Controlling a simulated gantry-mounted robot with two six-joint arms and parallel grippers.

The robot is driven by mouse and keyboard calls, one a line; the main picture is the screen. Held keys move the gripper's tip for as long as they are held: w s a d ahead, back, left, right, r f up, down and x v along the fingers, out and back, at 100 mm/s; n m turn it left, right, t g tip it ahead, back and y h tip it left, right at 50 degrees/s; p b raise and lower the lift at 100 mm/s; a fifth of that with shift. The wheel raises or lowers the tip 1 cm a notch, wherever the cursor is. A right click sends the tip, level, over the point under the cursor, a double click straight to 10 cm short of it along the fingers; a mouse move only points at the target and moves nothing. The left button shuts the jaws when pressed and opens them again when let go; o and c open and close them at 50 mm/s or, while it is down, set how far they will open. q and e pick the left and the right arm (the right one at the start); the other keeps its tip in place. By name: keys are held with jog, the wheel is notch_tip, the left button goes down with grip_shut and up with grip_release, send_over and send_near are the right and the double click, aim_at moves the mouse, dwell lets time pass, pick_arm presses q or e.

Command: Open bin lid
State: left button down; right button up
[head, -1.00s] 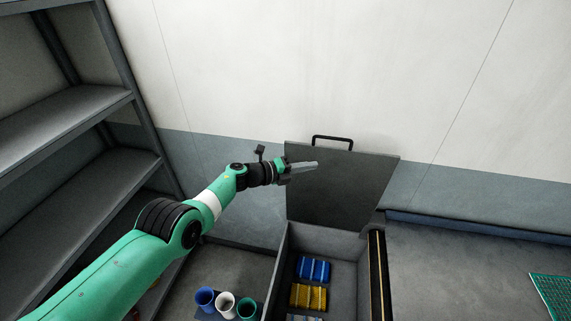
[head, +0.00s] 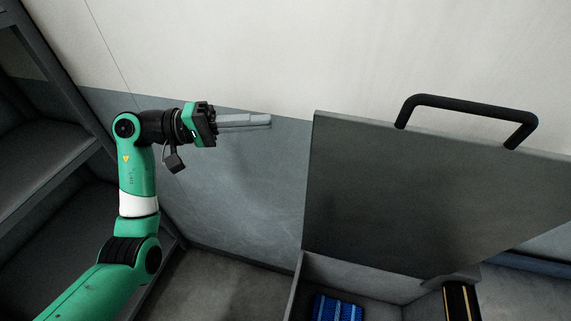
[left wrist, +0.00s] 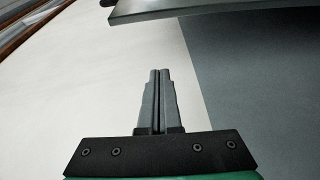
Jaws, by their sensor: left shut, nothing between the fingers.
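The grey bin (head: 375,280) stands at the lower right of the head view. Its lid (head: 420,190) stands raised and upright at the back of the bin, with a black handle (head: 465,107) on its top edge. My left gripper (head: 268,119) is shut and empty. It is left of the lid, apart from it, with its fingers pointing right. In the left wrist view the shut fingers (left wrist: 160,75) stand in front of the wall, and a dark edge, apparently the lid (left wrist: 200,10), crosses the top. My right gripper is not in view.
A blue ribbed item (head: 338,308) lies inside the bin. A grey shelf rack (head: 45,140) stands at the left. The wall (head: 240,190) is behind the arm. Bare floor (head: 225,290) shows left of the bin.

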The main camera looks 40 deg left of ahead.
pick_arm(q)
notch_tip(320, 180, down, 7)
jog(key=b, duration=0.3)
jog(key=w+d, duration=0.2)
jog(key=d, duration=0.6)
jog(key=shift+d+r+n, duration=0.25)
jog(key=shift+d+n, duration=0.05)
jog(key=shift+d, duration=0.05)
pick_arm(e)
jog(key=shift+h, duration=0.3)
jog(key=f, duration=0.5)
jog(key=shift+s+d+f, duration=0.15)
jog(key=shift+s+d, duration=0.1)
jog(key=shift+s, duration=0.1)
